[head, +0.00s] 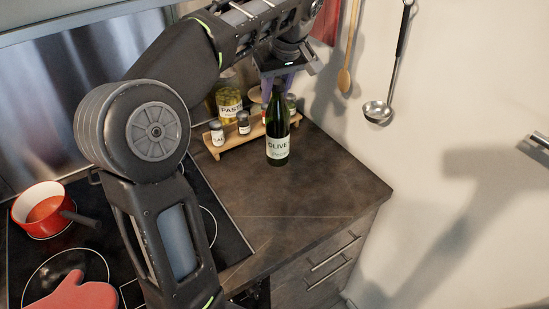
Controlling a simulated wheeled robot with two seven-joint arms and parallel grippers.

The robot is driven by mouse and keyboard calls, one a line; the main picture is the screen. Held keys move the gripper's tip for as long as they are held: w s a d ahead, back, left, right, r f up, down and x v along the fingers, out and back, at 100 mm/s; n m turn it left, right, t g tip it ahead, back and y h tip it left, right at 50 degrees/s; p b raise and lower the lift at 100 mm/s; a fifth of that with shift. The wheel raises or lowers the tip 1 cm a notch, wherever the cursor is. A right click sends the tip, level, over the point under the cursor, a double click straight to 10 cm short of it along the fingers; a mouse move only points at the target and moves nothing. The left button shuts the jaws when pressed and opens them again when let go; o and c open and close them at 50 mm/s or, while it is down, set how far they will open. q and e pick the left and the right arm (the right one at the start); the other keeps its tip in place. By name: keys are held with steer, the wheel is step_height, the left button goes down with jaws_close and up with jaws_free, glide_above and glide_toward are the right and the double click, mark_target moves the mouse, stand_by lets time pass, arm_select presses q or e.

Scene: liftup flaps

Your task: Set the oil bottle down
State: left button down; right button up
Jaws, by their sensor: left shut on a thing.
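The oil bottle (278,133) is dark green with a pale label reading "OLIVE". It is upright over the dark countertop (310,185), in front of a small wooden rack. I cannot tell for certain whether its base touches the counter. My left gripper (277,85) comes down from above and is shut on the bottle's neck. The fingers are partly dark against the bottle and hard to make out. My right gripper is not in view.
The wooden spice rack (227,145) with small jars and a pasta jar (229,104) stands behind the bottle. A red pot (42,207) and a red mitt (75,294) are at left by the cooktop. A ladle (378,111) hangs on the wall. The counter's front right is clear.

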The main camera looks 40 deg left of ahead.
mark_target(275, 113)
arm_select(q)
steer(key=shift+f, duration=0.35)
step_height(275, 113, down, 5)
steer(key=shift+r+b, duration=0.1)
steer(key=shift+b, duration=0.5)
steer(key=shift+f, duration=0.45)
step_height(275, 113, down, 4)
steer(key=shift+r, duration=0.25)
